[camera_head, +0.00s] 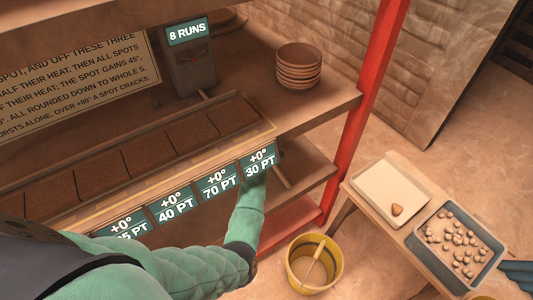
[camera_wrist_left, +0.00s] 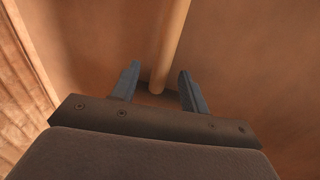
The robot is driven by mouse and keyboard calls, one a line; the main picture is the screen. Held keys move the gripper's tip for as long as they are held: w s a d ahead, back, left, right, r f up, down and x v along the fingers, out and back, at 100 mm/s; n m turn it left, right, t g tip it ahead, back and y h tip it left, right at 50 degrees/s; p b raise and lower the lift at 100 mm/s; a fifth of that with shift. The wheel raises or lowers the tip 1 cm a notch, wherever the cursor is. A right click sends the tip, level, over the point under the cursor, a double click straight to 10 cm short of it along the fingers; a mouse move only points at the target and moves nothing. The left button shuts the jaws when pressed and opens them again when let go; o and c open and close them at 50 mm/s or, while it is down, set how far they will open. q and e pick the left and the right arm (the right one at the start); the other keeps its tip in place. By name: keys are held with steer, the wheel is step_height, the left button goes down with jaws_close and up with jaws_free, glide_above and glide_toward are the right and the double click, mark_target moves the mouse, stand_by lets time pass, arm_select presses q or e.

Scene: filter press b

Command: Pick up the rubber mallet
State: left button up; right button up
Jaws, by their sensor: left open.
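A round wooden handle (camera_wrist_left: 170,42), apparently the mallet's, runs down between the two fingers of my left gripper (camera_wrist_left: 158,76) in the left wrist view. The fingers are apart, with a gap on each side of the handle. A mallet head cannot be made out. In the head view my left arm reaches to the right end of the long tray, and its fingers are hidden there. A thin wooden stick (camera_head: 282,173) shows just right of that hand; it may be the same handle. Part of my right gripper (camera_head: 515,271) seems to show at the lower right edge.
The shelf holds a long tray of brown cells (camera_head: 97,176) with number labels in front. A stack of bowls (camera_head: 298,68) stands behind. A red post (camera_head: 366,105) rises at right. A yellow bucket (camera_head: 300,277) and a low table with a pale tray (camera_head: 385,178) and blue-grey tray (camera_head: 431,262) stand beyond.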

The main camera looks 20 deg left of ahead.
arm_select(q)
steer(key=shift+w+f, duration=0.15)
steer(key=shift+f, duration=0.65)
steer(key=shift+c, duration=0.3)
jaws_close()
steer(key=shift+r, duration=0.1)
steer(key=shift+r, duration=0.1)
